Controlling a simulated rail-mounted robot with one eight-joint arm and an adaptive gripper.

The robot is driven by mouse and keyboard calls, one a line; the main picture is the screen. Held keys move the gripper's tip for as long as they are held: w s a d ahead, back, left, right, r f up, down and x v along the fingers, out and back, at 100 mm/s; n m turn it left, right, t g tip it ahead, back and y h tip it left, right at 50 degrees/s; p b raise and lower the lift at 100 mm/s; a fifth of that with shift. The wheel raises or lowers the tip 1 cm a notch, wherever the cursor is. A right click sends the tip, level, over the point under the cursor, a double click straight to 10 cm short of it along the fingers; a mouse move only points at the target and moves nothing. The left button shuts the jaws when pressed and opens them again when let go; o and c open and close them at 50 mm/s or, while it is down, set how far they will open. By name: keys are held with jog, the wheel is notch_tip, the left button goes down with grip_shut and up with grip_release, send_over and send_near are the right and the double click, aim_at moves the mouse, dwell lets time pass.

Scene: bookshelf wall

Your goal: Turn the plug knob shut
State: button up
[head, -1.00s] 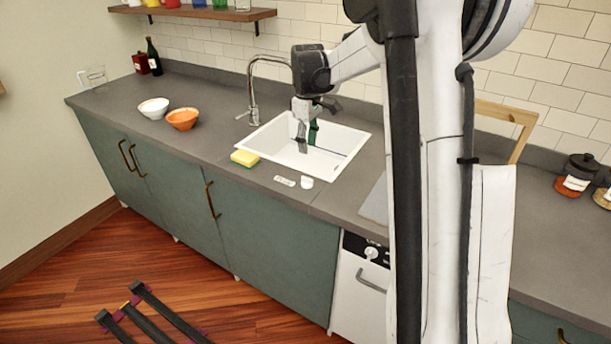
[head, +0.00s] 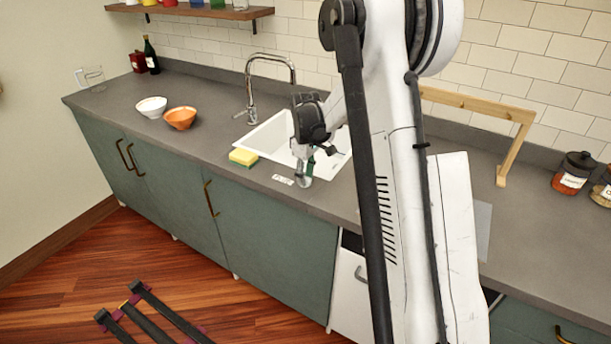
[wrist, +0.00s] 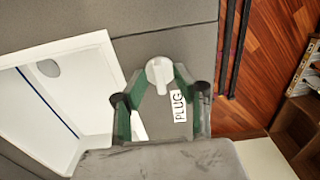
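The plug knob (wrist: 160,72) is white and round-headed. In the wrist view it shows at the far end of my fingers, beside the PLUG label (wrist: 180,107) on the grey counter. My gripper (wrist: 161,84) has green fingers, spread apart with one on each side of the knob. I cannot tell whether they touch it. In the head view my gripper (head: 305,176) is low over the counter at the sink's front right corner, and the knob is mostly hidden there. The label (head: 283,179) lies just left of it.
The white sink (head: 268,139) with its tall faucet (head: 250,90) is behind my gripper. A yellow-green sponge (head: 243,157) lies at the sink's front left. Orange (head: 180,118) and white (head: 151,107) bowls stand farther left. A wooden frame (head: 507,155) stands on the right.

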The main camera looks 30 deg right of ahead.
jog(key=shift+c, duration=0.2)
grip_shut()
jog(key=shift+m+b, duration=0.3)
jog(key=shift+f+m+b, duration=0.1)
jog(key=shift+m+b, duration=0.65)
jog(key=shift+m, duration=0.15)
jog(key=m+b, duration=0.2)
jog(key=m, duration=0.2)
jog(key=shift+m+b, duration=0.3)
jog(key=m+b, duration=0.2)
jog(key=m, duration=0.3)
jog(key=m+b, duration=0.1)
jog(key=m, duration=0.4)
jog(key=shift+m+b, duration=0.3)
jog(key=shift+m, duration=0.1)
